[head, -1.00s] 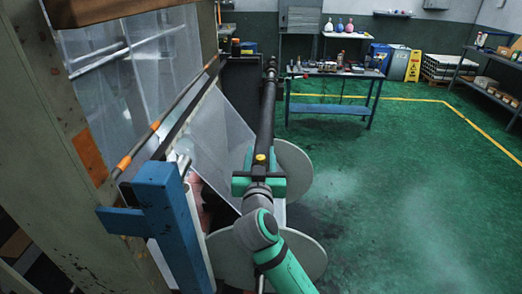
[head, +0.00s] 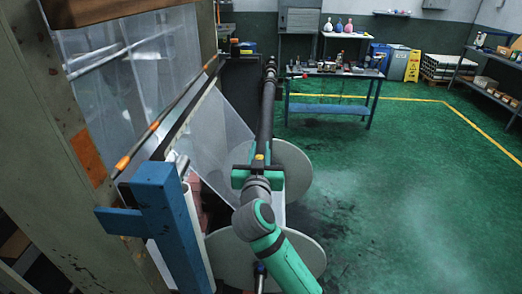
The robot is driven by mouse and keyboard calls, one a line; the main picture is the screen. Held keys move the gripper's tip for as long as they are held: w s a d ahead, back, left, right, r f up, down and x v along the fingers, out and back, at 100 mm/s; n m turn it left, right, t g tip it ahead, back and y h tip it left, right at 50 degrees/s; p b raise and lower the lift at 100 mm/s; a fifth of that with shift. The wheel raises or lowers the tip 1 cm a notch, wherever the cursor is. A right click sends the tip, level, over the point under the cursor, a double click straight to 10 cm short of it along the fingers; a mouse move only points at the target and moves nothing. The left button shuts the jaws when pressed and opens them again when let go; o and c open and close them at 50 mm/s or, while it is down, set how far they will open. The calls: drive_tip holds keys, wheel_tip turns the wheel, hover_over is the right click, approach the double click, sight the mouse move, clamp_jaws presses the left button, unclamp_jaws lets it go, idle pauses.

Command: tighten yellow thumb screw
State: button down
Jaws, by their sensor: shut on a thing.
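The yellow thumb screw (head: 260,157) shows as a small yellow spot at the near end of a long black shaft (head: 267,118) in the head view. My gripper (head: 259,164), at the end of my green and grey arm, is at the screw and shut on it. The green gripper body hides the finger contact and most of the screw. How far the screw is turned cannot be seen.
Two large pale discs (head: 296,172) stand around the shaft's near end. A blue post (head: 168,215) and hanging clear film (head: 222,133) are close on the left. A blue workbench (head: 333,110) stands farther back. The green floor at right is open.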

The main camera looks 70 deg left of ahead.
drive_tip(key=shift+s+m+t+h, duration=0.1)
drive_tip(key=shift+m+t+h, duration=0.35)
drive_tip(key=shift+t, duration=0.25)
drive_tip(key=shift+w+d+m+t+h, duration=0.25)
drive_tip(key=shift+m+t+h, duration=0.5)
drive_tip(key=shift+m+t, duration=0.2)
drive_tip(key=shift+w+d+m+t+h, duration=0.1)
drive_tip(key=shift+w+m+t+h, duration=0.15)
drive_tip(key=shift+m+t+h, duration=0.65)
drive_tip(key=shift+w+t, duration=0.1)
drive_tip(key=shift+t, duration=0.35)
drive_tip(key=shift+w+d, duration=0.1)
drive_tip(key=c, duration=1.6)
unclamp_jaws()
drive_tip(key=shift+o, duration=0.2)
